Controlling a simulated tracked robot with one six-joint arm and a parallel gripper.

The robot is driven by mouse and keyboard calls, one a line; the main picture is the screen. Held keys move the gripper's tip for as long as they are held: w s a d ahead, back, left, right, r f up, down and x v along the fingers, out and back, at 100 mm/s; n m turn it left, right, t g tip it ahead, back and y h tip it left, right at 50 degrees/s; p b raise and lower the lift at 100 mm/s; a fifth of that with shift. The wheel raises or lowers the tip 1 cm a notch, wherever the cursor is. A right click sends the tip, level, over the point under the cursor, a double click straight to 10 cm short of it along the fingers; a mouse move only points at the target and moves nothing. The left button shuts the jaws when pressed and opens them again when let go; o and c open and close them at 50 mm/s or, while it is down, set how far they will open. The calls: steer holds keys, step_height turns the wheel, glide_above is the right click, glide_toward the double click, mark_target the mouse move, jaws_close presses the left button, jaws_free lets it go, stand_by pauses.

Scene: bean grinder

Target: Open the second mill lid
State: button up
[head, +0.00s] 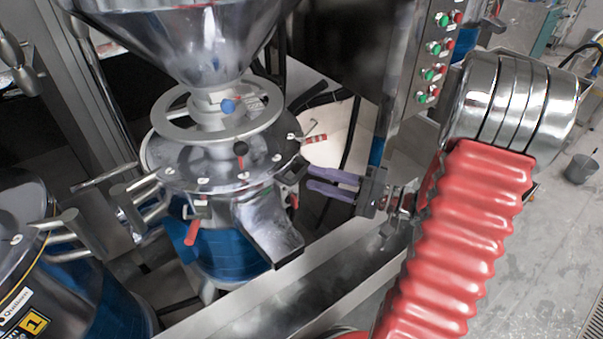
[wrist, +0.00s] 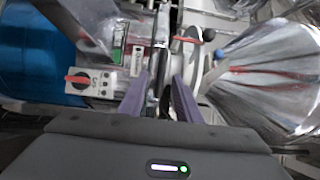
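A blue-bodied mill (head: 228,252) stands left of centre in the head view, and its round steel lid (head: 178,168) lies flat on top, looking closed. A hooked rod with a red grip (head: 314,138) sticks out at the lid's right edge; a red-tipped rod (wrist: 185,39) also shows in the wrist view. My gripper (head: 309,178) is to the right of the lid, near its rim. Its two purple fingers are apart with a gap between them (wrist: 160,80). A narrow metal part lies ahead of that gap; contact cannot be told.
A steel hopper (head: 185,40) stands above the lid, and it also shows in the wrist view (wrist: 270,75). Another mill labelled 1 (head: 40,300) is at the lower left. A steel discharge chute (head: 268,228) and a long trough (head: 300,300) lie below. A button panel (head: 425,60) is at upper right.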

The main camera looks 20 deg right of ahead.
mark_target(301, 171)
steer(key=shift+x, duration=2.55)
steer(key=shift+c, duration=0.3)
jaws_close()
steer(key=shift+d+f, duration=0.1)
steer(key=shift+d, duration=0.1)
steer(key=shift+s+a, duration=0.1)
steer(key=shift+a, duration=0.1)
